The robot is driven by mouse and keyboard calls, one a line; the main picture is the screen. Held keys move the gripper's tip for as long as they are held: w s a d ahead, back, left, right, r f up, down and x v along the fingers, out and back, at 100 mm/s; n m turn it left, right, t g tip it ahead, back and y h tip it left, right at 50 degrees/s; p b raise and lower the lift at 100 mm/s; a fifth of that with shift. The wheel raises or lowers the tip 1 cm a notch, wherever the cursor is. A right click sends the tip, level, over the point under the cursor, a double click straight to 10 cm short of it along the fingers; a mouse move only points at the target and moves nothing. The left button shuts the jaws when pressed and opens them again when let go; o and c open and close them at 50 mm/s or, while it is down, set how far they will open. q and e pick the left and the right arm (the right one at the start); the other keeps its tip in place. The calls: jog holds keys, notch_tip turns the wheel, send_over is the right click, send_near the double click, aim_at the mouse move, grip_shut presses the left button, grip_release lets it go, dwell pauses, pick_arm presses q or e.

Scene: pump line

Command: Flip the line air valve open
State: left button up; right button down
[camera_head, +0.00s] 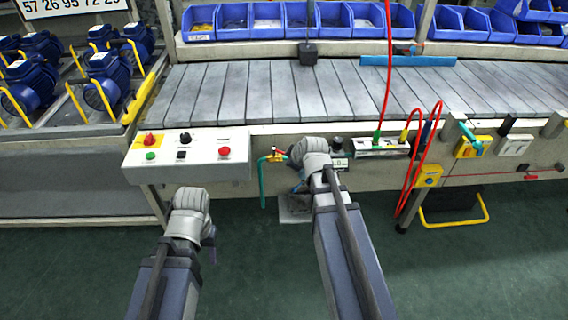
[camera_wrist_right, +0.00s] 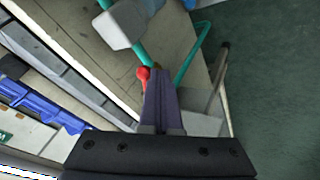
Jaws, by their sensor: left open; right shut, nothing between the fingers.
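The line air valve (camera_head: 273,157) sits on the front rail of the conveyor, with a small red and yellow lever on top and a teal pipe running down beside it. In the right wrist view its red knob (camera_wrist_right: 143,74) shows just left of my right fingertips, close to them; I cannot tell whether they touch. My right gripper (camera_wrist_right: 161,78) is shut and empty, pointing at the valve's teal piping. In the head view it is mostly hidden behind my right wrist. My left gripper (camera_head: 209,243) is open and empty, low in front of the control box, away from the valve.
A control box (camera_head: 190,155) with several buttons is left of the valve. A red air hose (camera_head: 388,70) and a yellow-fitted station (camera_head: 428,176) are to the right. The slatted conveyor (camera_head: 290,92) lies behind; blue bins (camera_head: 268,18) line the back. Green floor is clear in front.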

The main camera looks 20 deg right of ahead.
jog(key=d+n+y, duration=0.1)
jog(key=n, duration=0.1)
jog(key=w+d+n+y, duration=0.1)
jog(key=shift+w+d+n+y, duration=0.15)
jog(key=shift+d+n+y, duration=0.15)
jog(key=shift+n, duration=0.1)
jog(key=shift+a, duration=0.1)
jog(key=shift+w+a, duration=0.5)
jog(key=shift+a, duration=0.05)
